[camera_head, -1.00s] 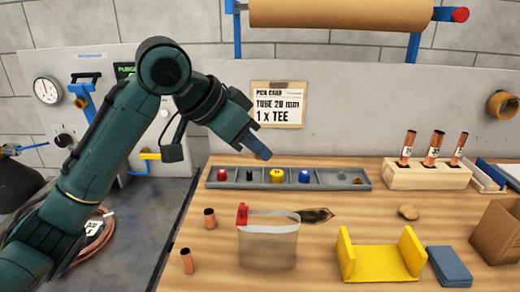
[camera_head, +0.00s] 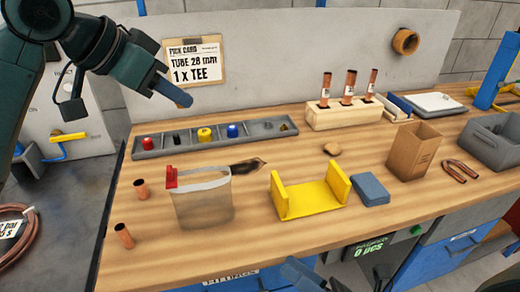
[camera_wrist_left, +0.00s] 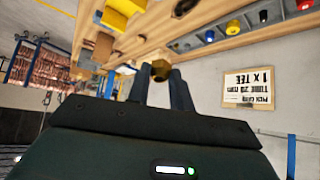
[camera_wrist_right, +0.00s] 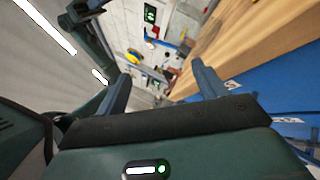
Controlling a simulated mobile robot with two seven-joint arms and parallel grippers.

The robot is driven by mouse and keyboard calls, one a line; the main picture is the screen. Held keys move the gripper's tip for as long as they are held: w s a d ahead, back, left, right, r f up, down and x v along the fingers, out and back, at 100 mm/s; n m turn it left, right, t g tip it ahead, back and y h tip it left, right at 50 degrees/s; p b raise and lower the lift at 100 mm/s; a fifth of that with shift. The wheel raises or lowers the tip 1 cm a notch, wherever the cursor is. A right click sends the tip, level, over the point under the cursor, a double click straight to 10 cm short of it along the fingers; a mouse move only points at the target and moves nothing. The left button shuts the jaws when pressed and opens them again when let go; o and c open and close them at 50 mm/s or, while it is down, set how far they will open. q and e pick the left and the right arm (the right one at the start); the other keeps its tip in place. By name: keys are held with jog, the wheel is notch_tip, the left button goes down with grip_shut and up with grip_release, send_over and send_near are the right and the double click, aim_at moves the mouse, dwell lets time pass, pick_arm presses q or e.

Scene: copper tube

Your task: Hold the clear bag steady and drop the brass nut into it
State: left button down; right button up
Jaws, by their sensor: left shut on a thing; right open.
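The clear bag (camera_head: 205,207) stands upright on the wooden bench, its top edge open and a red clip (camera_head: 171,178) at its left corner. My left gripper (camera_head: 180,97) is raised behind and above the bag, apart from it. In the left wrist view, its fingers are shut on the brass nut (camera_wrist_left: 161,70); the nut is hard to make out in the head view. My right gripper (camera_wrist_right: 160,75) is open and empty. Its fingers show at the bottom edge of the head view (camera_head: 302,274), near the bench front, away from the bag.
A grey parts tray (camera_head: 262,128) lies behind the bag. Copper pieces (camera_head: 141,190) stand left of it and a dark pointed object (camera_head: 248,166) lies beside it. A yellow cradle (camera_head: 310,198), blue block (camera_head: 370,188) and cardboard box (camera_head: 413,150) are to the right.

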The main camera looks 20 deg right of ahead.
notch_tip(320, 180, up, 7)
jog(key=s+a+n+g+y, duration=0.2)
jog(key=n+g+y, duration=0.4)
jog(key=n+y, duration=0.25)
jog(key=n+g+h, duration=0.8)
jog(key=n+g, duration=0.2)
jog(key=n, duration=0.2)
send_near(206, 176)
notch_tip(206, 176, up, 2)
jog(key=s+d, duration=0.2)
jog(key=x, duration=1.2)
jog(key=shift+s+r, duration=0.1)
jog(key=shift+r, duration=0.25)
jog(key=shift+c, duration=0.2)
jog(key=c, duration=1)
pick_arm(q)
notch_tip(206, 176, down, 13)
pick_arm(e)
jog(key=shift+c, duration=0.2)
